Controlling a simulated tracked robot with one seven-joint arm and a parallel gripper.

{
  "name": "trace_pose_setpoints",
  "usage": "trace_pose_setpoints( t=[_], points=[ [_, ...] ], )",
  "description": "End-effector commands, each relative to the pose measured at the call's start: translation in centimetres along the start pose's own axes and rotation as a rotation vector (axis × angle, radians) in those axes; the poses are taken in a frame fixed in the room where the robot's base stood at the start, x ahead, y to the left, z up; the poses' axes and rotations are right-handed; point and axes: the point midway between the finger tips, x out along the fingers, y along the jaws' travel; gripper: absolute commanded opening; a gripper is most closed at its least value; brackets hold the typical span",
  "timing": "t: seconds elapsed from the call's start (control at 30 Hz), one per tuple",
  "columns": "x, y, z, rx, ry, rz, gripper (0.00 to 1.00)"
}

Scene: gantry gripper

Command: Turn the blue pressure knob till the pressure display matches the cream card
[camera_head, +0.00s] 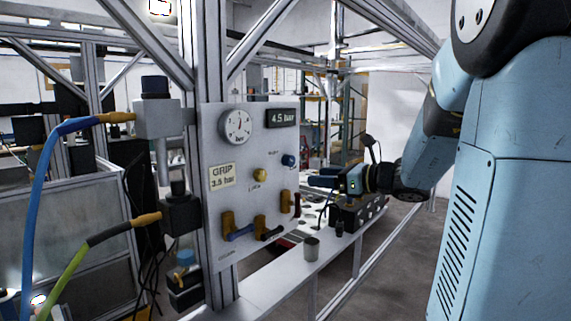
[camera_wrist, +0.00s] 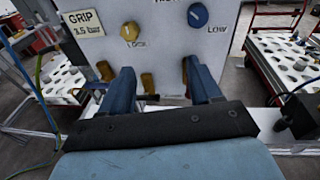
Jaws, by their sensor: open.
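The blue pressure knob (camera_head: 289,160) is on the upright grey panel, below the pressure display (camera_head: 282,117), which reads 4.5 bar. In the wrist view the knob (camera_wrist: 197,15) sits at the top, right of centre, with a pale pointer line. The cream card (camera_head: 222,176) reads "GRIP 3.5 bar"; it also shows in the wrist view (camera_wrist: 86,20). My gripper (camera_head: 318,181) is in front of the panel, to the right of and lower than the knob in the head view. In the wrist view my gripper (camera_wrist: 160,72) is open and empty, its fingers below the knob and apart from it.
A yellow knob (camera_head: 260,175) is left of the blue one. A round dial gauge (camera_head: 236,126) is above. Orange-brown valve handles (camera_head: 228,226) stick out low on the panel (camera_head: 232,255). A grey cup (camera_head: 311,248) stands on the ledge.

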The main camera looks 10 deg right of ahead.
Motion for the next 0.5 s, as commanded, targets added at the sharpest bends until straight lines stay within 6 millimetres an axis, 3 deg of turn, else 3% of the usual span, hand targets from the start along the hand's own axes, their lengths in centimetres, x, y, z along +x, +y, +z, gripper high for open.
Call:
trace_pose_setpoints(
  t=[0.1, 0.2, 0.37, 0.5],
  points=[
    [-0.7, -3.2, 0.1, 0.116, -0.077, -0.079, 0.63],
    [-1.1, -4.6, 0.2, 0.167, -0.115, -0.113, 0.63],
    [-0.5, -5.2, 0.5, 0.186, -0.132, -0.125, 0.63],
    [1.4, -5.4, 0.6, 0.186, -0.131, -0.122, 0.63]
  ],
)
